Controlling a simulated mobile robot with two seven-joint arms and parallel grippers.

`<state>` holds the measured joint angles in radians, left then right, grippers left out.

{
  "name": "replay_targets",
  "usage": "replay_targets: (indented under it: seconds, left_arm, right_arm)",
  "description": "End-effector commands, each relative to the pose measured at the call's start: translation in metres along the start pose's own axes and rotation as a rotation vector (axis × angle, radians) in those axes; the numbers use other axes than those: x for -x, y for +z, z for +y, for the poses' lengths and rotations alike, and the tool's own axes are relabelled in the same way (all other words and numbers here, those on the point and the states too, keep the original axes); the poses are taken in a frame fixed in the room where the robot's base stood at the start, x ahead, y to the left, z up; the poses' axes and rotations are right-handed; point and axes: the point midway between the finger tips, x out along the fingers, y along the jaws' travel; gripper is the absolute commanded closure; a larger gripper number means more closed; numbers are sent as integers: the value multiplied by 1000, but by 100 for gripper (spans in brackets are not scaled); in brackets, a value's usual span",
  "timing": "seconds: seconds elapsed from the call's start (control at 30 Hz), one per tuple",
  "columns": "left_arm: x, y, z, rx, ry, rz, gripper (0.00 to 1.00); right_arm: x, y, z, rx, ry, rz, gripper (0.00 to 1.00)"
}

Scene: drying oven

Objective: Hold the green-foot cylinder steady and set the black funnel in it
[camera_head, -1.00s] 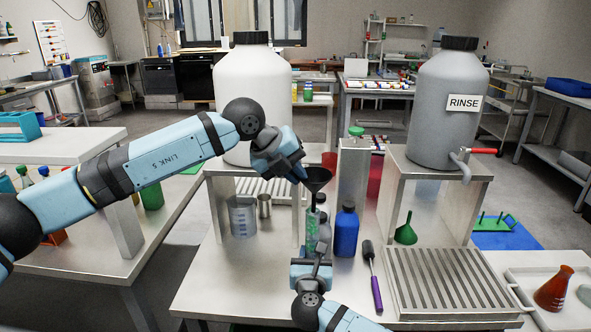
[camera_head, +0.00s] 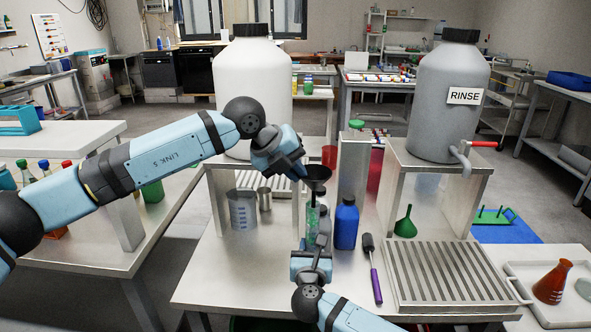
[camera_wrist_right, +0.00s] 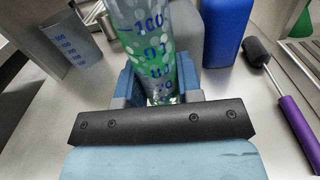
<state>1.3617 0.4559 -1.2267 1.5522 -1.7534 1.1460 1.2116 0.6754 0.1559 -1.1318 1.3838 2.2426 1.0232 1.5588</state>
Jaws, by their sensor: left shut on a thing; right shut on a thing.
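The black funnel (camera_head: 318,174) is in my left gripper (camera_head: 304,171), which is shut on its left side in the head view. Its stem points down at the mouth of the graduated cylinder (camera_head: 312,218), which stands upright below it. I cannot tell whether the stem tip is inside the mouth. My right gripper (camera_head: 313,258) is shut around the lower part of the cylinder. The right wrist view shows the clear wall with blue figures and green patches (camera_wrist_right: 150,45) between the jaws. The green foot is hidden by my right gripper.
A blue bottle (camera_head: 346,226) stands close right of the cylinder. A purple-handled brush (camera_head: 375,285) and a green funnel (camera_head: 406,225) are further right. A beaker (camera_head: 243,212) and a metal cup (camera_head: 265,199) stand left. The front left of the table (camera_head: 225,285) is clear.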

Motion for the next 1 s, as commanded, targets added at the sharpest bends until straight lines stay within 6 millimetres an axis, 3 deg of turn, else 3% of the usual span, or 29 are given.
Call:
replay_targets:
  seconds: [1.0]
  left_arm:
    - [-14, -4, 10, 0, 0, 0, 100]
  right_arm:
    - [0, 0, 0, 0, 0, 0, 95]
